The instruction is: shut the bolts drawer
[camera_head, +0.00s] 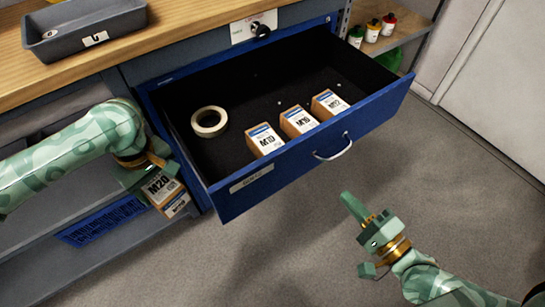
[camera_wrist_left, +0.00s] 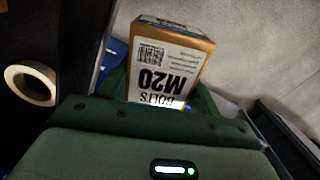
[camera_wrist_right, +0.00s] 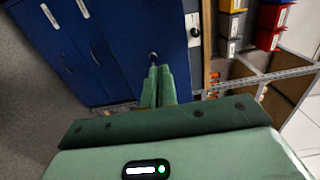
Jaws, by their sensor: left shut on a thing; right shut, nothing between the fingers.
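The blue drawer (camera_head: 300,165) stands pulled open from the cabinet, with a bent metal handle (camera_head: 334,148) and a small label on its front, too small to read surely. Inside lie a tape roll (camera_head: 209,121) and boxes marked M10 (camera_head: 265,139), M16 (camera_head: 298,121) and M12 (camera_head: 329,104). My left gripper (camera_head: 155,166) is shut on the M20 bolts box (camera_head: 166,192), outside the drawer's left side; the box also shows in the left wrist view (camera_wrist_left: 168,62). My right gripper (camera_head: 347,197) is shut and empty, in front of the drawer and apart from the handle.
A wooden worktop (camera_head: 170,38) with a grey tray (camera_head: 85,30) is above the drawer. A black knob (camera_head: 260,30) sits on a white plate behind it. Small bottles (camera_head: 373,30) stand on a shelf at the back right. A blue basket (camera_head: 102,222) is low at left. The floor in front is clear.

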